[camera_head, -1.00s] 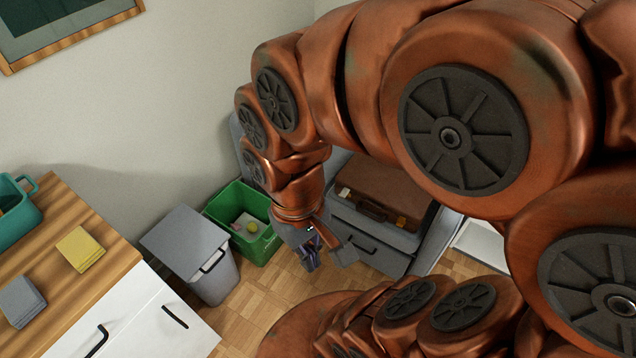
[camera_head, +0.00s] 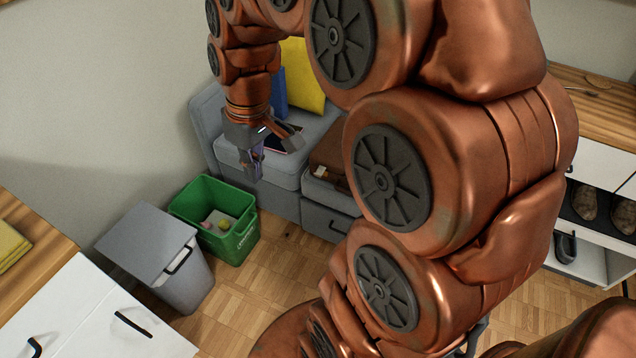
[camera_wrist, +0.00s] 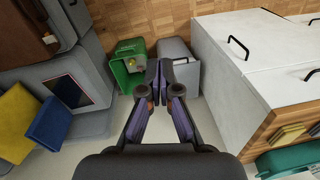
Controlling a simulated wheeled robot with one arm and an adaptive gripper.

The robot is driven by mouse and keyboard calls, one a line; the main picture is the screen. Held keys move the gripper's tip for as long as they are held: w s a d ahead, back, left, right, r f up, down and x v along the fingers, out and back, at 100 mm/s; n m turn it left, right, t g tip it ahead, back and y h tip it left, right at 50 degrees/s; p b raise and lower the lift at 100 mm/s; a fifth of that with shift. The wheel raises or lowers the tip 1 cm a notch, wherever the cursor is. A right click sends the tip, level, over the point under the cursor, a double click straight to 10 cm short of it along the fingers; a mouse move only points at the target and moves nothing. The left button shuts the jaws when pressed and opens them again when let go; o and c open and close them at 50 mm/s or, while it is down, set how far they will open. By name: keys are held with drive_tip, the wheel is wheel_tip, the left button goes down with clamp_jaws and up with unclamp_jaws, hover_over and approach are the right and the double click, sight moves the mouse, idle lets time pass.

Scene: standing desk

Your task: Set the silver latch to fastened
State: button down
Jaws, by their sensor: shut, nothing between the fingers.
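A brown case (camera_head: 328,150) sits on the grey seat, partly hidden behind my arm in the head view. It also shows at the upper left edge of the wrist view (camera_wrist: 22,40). Small pale fittings (camera_head: 321,170) show on the case's front edge; they are too small to tell whether one is the silver latch or how it is set. My gripper (camera_head: 254,172) hangs left of the case, apart from it, in front of the sofa. In the wrist view its purple fingers (camera_wrist: 160,78) are together and empty.
A green bin (camera_head: 205,188) with small items inside and a grey lidded bin (camera_head: 150,245) stand by the wall. A grey sofa (camera_head: 208,112) holds yellow (camera_head: 306,78) and blue cushions. White cabinets stand at left and right. Some wooden floor is clear.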

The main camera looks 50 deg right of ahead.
drive_tip(key=w+d+f+t+b, duration=0.1)
drive_tip(key=w+d+f+b, duration=0.2)
drive_tip(key=d+f+b, duration=0.3)
drive_tip(key=w+d+f+t+b, duration=0.1)
drive_tip(key=w+d+f+b, duration=0.3)
drive_tip(key=d, duration=1)
drive_tip(key=w+d+f+n+t+h+b, duration=0.1)
drive_tip(key=w+d+f+b, duration=0.2)
drive_tip(key=d+f+b, duration=0.6)
drive_tip(key=shift+w+d+f, duration=0.15)
drive_tip(key=shift+d+f, duration=0.55)
drive_tip(key=b, duration=0.5)
hover_over(318, 170)
drive_tip(key=s+a, duration=0.2)
drive_tip(key=a, duration=0.1)
wheel_tip(318, 170, down, 12)
drive_tip(key=shift+s+d+f, duration=0.1)
drive_tip(key=shift+d+f, duration=0.35)
drive_tip(key=shift+f, duration=0.3)
drive_tip(key=shift+s+a+f, duration=0.1)
drive_tip(key=shift+a, duration=0.05)
